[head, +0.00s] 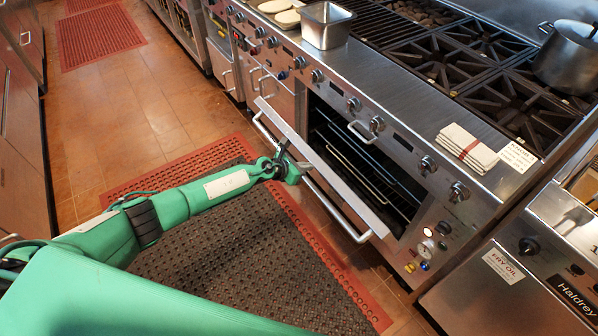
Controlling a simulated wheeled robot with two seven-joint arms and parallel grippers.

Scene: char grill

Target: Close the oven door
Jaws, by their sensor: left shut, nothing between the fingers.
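The oven door (345,188) is a steel panel on the front of the range, partly open and tilted outward, with its top edge away from the opening. The dark oven interior with wire racks (368,165) shows behind it. A long bar handle (338,217) runs along the door's outer side. The lower part of the door is hidden. My right gripper is out of view.
The range top holds burner grates (440,65), a steel pot (568,58), a metal pan (327,24) and folded towels (467,148). Knobs line the front panel. A fryer (500,285) stands at right. A red-edged mat (250,245) covers the floor; the aisle is clear.

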